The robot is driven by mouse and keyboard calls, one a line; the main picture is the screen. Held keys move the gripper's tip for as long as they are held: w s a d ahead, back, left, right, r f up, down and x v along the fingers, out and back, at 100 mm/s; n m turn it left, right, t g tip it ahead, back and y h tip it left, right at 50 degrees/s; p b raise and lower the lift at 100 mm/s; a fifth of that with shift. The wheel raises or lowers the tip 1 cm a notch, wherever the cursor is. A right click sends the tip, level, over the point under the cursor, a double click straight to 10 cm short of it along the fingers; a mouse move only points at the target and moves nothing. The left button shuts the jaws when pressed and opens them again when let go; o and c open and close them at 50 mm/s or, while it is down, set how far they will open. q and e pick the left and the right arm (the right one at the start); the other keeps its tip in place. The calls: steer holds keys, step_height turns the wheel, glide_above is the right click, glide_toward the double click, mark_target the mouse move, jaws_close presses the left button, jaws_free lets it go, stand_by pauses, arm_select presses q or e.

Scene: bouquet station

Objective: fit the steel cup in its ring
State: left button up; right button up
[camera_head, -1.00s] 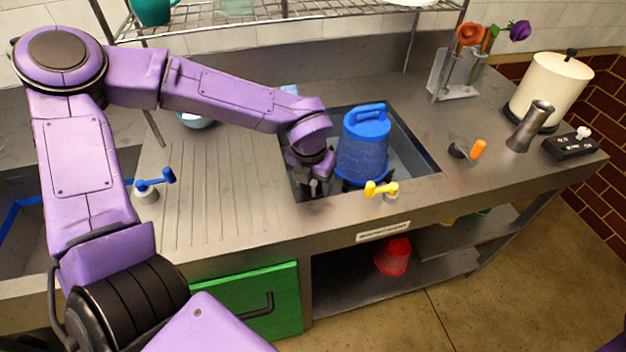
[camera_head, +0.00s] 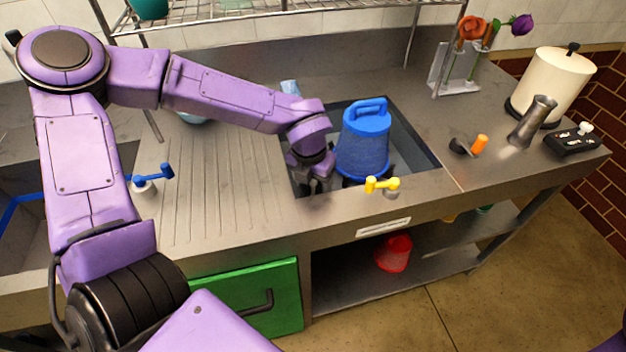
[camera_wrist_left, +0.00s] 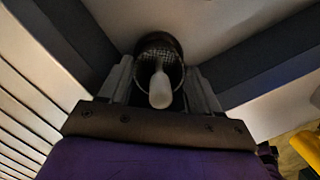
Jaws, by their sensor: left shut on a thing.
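My left gripper (camera_head: 317,184) is down in the left part of the sink, beside the blue bucket. In the left wrist view its fingers (camera_wrist_left: 160,88) are shut on the steel cup (camera_wrist_left: 160,44), a dark round cup with a perforated inside. A white rounded stem (camera_wrist_left: 160,90) stands in the cup's middle and points at the camera. In the head view I cannot make out the cup under the gripper. The ring is not visible; the gripper and bucket block part of the sink floor. My right gripper is not in view.
The blue bucket (camera_head: 363,150) stands in the sink (camera_head: 425,158), close to my gripper's right. A yellow tap handle (camera_head: 381,185) is on the front edge. A blue tap handle (camera_head: 153,177) is left of the ribbed drainboard (camera_head: 215,190). A wire shelf (camera_head: 270,20) hangs above.

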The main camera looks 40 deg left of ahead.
arm_select(q)
steer(key=shift+f, duration=0.2)
steer(key=shift+f+b, duration=0.3)
steer(key=shift+f, duration=0.1)
steer(key=o, duration=1.2)
steer(key=shift+c, duration=0.2)
